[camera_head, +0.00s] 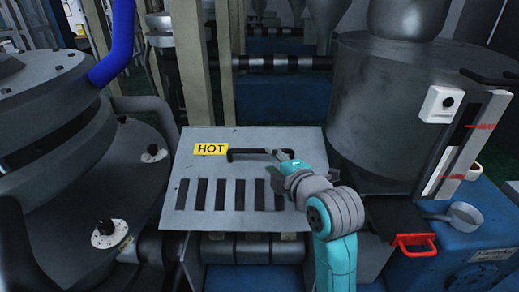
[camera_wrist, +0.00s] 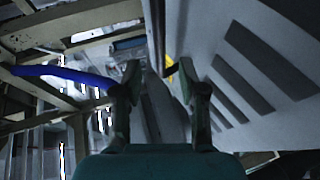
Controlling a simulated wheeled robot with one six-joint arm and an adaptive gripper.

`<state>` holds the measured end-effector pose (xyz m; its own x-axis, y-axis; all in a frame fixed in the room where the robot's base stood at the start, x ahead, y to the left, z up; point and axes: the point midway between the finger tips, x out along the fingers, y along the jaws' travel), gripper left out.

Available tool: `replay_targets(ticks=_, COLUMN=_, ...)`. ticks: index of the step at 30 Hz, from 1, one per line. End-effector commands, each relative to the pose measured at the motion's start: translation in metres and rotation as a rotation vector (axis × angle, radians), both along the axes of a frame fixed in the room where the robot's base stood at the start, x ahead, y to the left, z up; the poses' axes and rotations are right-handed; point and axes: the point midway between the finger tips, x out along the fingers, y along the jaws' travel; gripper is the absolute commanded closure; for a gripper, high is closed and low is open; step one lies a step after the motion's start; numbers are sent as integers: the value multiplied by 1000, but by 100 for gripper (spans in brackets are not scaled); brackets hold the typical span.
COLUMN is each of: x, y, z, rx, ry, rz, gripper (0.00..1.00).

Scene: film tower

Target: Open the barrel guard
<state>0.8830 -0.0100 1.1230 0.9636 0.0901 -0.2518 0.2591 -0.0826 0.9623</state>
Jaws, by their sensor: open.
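The barrel guard (camera_head: 225,170) is a grey slotted panel with a yellow HOT label (camera_head: 211,149). It lies as a sloping cover in the middle of the head view, and its slotted face fills the right of the wrist view (camera_wrist: 235,100). A black bar handle (camera_head: 245,152) runs across its upper part. My gripper (camera_head: 275,165) is at the handle's right end. In the wrist view its two fingers (camera_wrist: 158,78) are apart, with the dark handle bar (camera_wrist: 156,35) appearing between them. I cannot tell whether either finger touches the bar.
A round grey die body (camera_head: 70,190) with a blue hose (camera_head: 116,45) stands to the left. Beige posts (camera_head: 186,60) rise behind the guard.

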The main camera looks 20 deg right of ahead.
Motion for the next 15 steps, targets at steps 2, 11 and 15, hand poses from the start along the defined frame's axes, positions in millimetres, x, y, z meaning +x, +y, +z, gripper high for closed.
replay_targets(ticks=2, x=15, y=1, z=-4, rx=0, ry=1, rz=0, gripper=59)
replay_targets(ticks=11, x=61, y=6, z=-16, rx=0, ry=0, rz=0, gripper=59)
replay_targets(ticks=15, x=72, y=7, z=-18, rx=1, ry=-1, rz=0, gripper=59)
